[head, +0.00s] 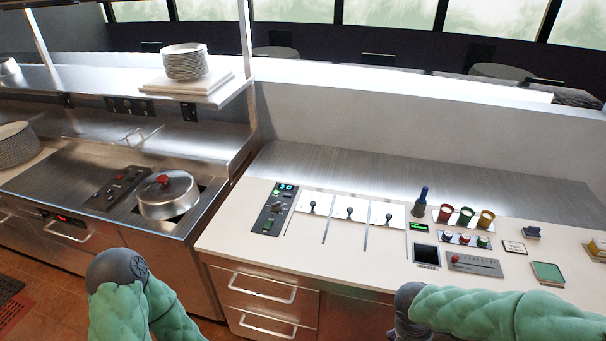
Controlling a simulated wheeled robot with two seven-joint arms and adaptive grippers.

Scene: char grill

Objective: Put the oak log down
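I see no oak log in the head view. My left arm shows at the bottom left as green padded links bent at a grey joint; its gripper is out of view. My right arm comes in from the right edge along the counter front to a dark grey joint at the bottom; its gripper is below the frame or hidden. I cannot see whether either one holds anything.
A white counter (330,262) carries a panel with slotted levers (350,212), red, green and yellow cups (465,216) and a slider box (474,264). At left, a lidded pot (167,195) sits on the stove (75,185). Plates (184,62) are stacked on the shelf.

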